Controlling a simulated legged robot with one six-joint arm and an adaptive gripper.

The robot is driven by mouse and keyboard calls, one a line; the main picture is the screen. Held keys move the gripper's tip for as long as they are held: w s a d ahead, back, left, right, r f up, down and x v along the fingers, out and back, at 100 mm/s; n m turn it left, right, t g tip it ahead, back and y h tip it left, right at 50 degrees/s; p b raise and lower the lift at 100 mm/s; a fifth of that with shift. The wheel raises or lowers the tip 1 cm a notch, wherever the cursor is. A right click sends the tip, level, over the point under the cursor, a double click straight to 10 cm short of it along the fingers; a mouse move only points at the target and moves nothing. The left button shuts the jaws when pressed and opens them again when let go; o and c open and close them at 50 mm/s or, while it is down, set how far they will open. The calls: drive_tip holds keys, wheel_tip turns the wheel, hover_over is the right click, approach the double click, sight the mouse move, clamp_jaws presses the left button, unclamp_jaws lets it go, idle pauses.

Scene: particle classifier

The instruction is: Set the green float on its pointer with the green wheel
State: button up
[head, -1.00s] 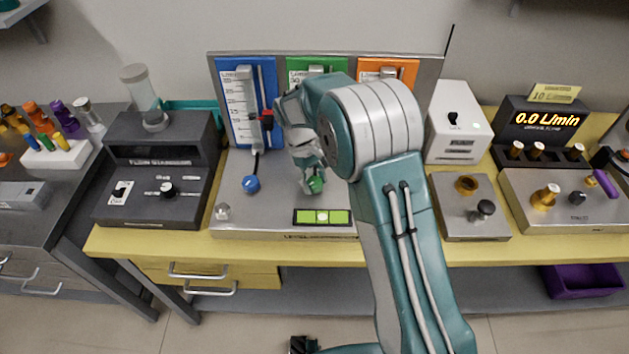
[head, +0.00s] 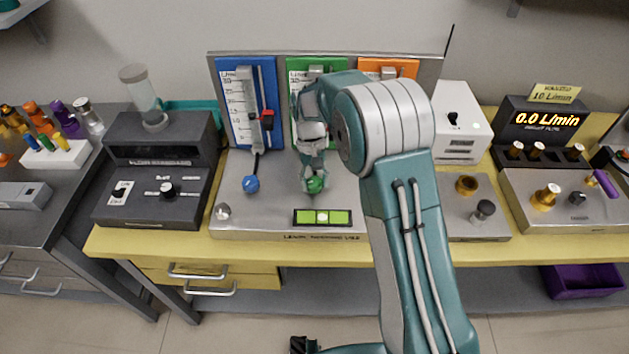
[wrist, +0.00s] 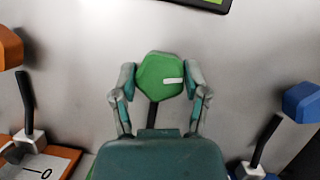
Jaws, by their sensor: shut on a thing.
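The green wheel (wrist: 158,80) is a faceted knob with a white mark in the wrist view. The mark points to the right there. My gripper (wrist: 160,82) is shut on the green wheel, with one finger on each side. In the head view my gripper (head: 315,182) reaches down to the green wheel (head: 315,185) on the grey panel. The green gauge plate (head: 298,66) stands behind on the upright backboard. My arm hides most of it, so its float and pointer cannot be seen.
The blue gauge (head: 246,100) with a red pointer and the blue wheel (head: 251,184) are to the left. The orange gauge (head: 400,67) is partly behind my arm. A green level (head: 322,217) lies in front. A display (head: 545,121) reads 0.0 L/min.

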sight(314, 180)
drive_tip(key=shift+w, duration=0.1)
drive_tip(key=o, duration=1.2)
drive_tip(key=shift+a, duration=0.1)
drive_tip(key=shift+c, duration=0.2)
wheel_tip(314, 180, up, 10)
drive_tip(key=shift+f, duration=0.1)
